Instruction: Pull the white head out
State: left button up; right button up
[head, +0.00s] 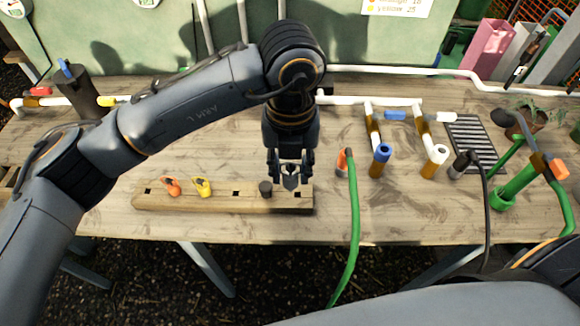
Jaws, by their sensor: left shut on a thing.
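A white head (438,154) sits on the upper end of a short amber tube at the right of the table's middle. My left gripper (290,181) is over the right end of a wooden block (220,204), well left of the white head and apart from it. Its fingers are closed on a small grey thing, mostly hidden between them; I cannot tell what it is. In the block stand an orange piece (171,186), a yellow piece (202,186) and a dark round knob (265,188). My right gripper is not in view.
A blue-headed tube (381,157) stands left of the white head. A green hose (354,220) and a black hose (487,205) hang over the front edge. White pipes (420,73) run along the back. A black slatted grate (474,142) lies at right.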

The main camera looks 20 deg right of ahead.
aim_at(291, 162)
pick_arm(q)
jog(key=shift+r+p, duration=1)
jog(key=shift+r, duration=1.4)
